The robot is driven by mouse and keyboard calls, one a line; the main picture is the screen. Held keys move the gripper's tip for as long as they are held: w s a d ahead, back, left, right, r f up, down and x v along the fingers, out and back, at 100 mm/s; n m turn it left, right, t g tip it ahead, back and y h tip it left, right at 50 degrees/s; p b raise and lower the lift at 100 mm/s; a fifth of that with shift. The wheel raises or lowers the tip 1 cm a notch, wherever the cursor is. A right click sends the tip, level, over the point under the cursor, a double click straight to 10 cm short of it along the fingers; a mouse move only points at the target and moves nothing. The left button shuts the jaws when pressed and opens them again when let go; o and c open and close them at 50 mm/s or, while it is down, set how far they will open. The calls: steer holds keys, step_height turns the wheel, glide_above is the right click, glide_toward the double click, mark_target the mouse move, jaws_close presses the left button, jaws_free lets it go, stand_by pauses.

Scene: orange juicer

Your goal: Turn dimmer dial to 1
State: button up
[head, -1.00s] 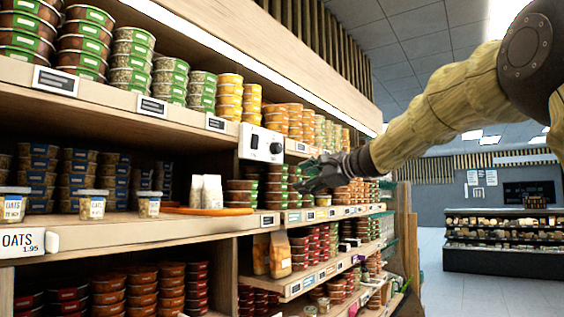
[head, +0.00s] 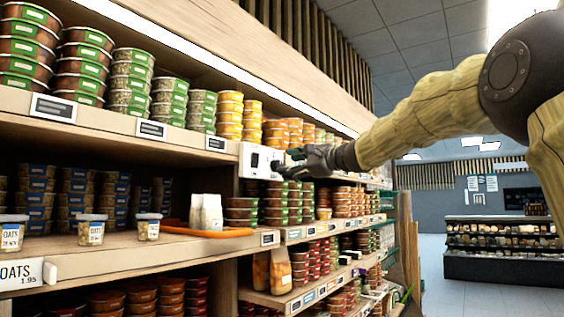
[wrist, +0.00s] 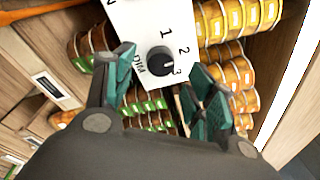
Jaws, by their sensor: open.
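The dimmer panel (head: 248,163) is a white box on the front edge of the upper shelf, partly behind my gripper in the head view. In the wrist view the panel (wrist: 137,22) carries the numbers 1, 2 and 3 and partly hidden lettering. Its round black dial (wrist: 160,59) has a light mark that seems to point towards the 3. My gripper (head: 283,167) is at the panel's right side. In the wrist view my gripper (wrist: 161,64) is open, with one teal finger on each side of the dial. I cannot tell whether either finger touches it.
Stacked tubs (head: 230,108) fill the upper shelf near the panel, and more tubs (head: 275,200) stand below it. The aisle to the right is clear.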

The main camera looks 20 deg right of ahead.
mark_target(280, 166)
steer(key=shift+p+x, duration=0.65)
steer(key=shift+x, duration=1.2)
steer(key=c, duration=1.1)
